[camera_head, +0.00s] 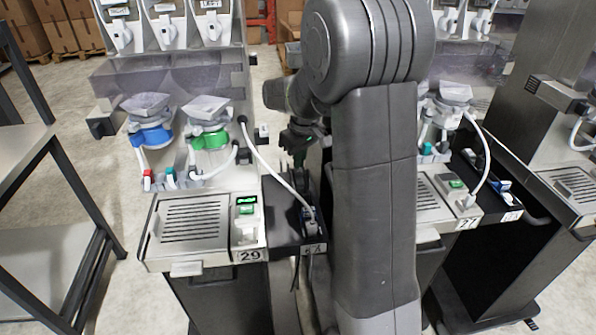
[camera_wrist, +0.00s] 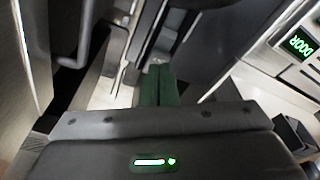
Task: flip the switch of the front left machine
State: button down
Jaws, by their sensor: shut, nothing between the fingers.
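The front left machine (camera_head: 205,262), a grey dispenser labelled 29, stands left of my arm in the head view. A small box with a pale face (camera_head: 263,131) sits on the right side of its column; I cannot tell for sure whether it is the switch. My gripper (camera_head: 299,158) is right of this box and above the machine's dark side tray, partly hidden by my arm. In the wrist view its green fingers (camera_wrist: 159,84) are together and hold nothing. I see no contact with the machine. A lit green DOOR display (camera_wrist: 300,43) shows at the right there.
A white hose (camera_head: 268,165) runs from the column down to a nozzle on the dark side tray (camera_head: 283,235). A second machine, 27 (camera_head: 430,205), stands right of my arm. A metal table (camera_head: 22,150) is at the left, with open floor between.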

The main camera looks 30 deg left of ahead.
aim_at(299, 172)
jog(key=shift+f+b, duration=0.55)
jog(key=shift+f, duration=0.3)
dwell(0.9)
jog(key=shift+r, duration=0.1)
jog(key=shift+r+p, duration=2.75)
jog(key=shift+r, duration=0.75)
jog(key=shift+f, duration=0.15)
notch_tip(299, 172, down, 7)
jog(key=b, duration=0.5)
jog(key=shift+b, duration=0.35)
jog(key=shift+r, duration=0.25)
